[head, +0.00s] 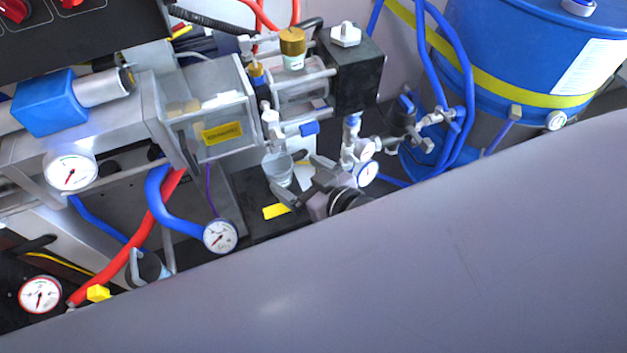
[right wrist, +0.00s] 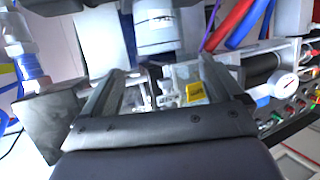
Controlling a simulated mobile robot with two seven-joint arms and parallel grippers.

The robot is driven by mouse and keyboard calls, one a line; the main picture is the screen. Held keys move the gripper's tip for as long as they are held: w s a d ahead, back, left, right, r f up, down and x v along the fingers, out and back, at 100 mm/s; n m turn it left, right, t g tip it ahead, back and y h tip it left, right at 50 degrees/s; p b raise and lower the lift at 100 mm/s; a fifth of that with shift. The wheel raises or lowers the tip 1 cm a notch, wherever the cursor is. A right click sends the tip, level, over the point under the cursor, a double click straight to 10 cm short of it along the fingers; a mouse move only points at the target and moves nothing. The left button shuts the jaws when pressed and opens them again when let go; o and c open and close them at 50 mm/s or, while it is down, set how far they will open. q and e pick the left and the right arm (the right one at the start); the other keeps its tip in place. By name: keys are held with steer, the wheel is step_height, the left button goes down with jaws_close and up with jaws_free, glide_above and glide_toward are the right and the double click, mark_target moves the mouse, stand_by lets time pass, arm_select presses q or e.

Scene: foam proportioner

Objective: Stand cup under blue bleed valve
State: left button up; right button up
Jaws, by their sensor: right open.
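A small translucent cup (head: 279,168) is upright, below a white valve with a blue handle (head: 309,128) in the head view. I cannot tell from this angle whether the cup is exactly under the outlet or how firmly it rests. My right gripper (head: 301,180) is just to the right of the cup, its fingers spread and pointing toward it. It is open, and no grip on the cup shows. The right wrist view shows the two spread fingers of my right gripper (right wrist: 160,95); I cannot make out the cup clearly there. My left gripper is out of view.
A clear-walled pump box with a yellow label (head: 222,133) stands left of the cup. A black block (head: 352,72), gauges and blue hoses crowd the right. A blue drum (head: 500,45) stands at the back right. A large grey surface (head: 400,280) fills the foreground.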

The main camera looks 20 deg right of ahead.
steer(key=s+d+f+g+h, duration=0.1)
steer(key=s+d+f, duration=0.2)
steer(key=s, duration=0.3)
steer(key=s+d+f+m+g+h, duration=0.1)
steer(key=s+d+f, duration=0.3)
steer(key=s+f, duration=0.2)
steer(key=shift+s+d+f+m+g+h, duration=0.25)
steer(key=shift+s+m+g+h, duration=0.05)
steer(key=shift+s+g, duration=0.1)
steer(key=shift+w, duration=0.1)
steer(key=shift+r+p, duration=0.5)
steer(key=shift+p, duration=0.05)
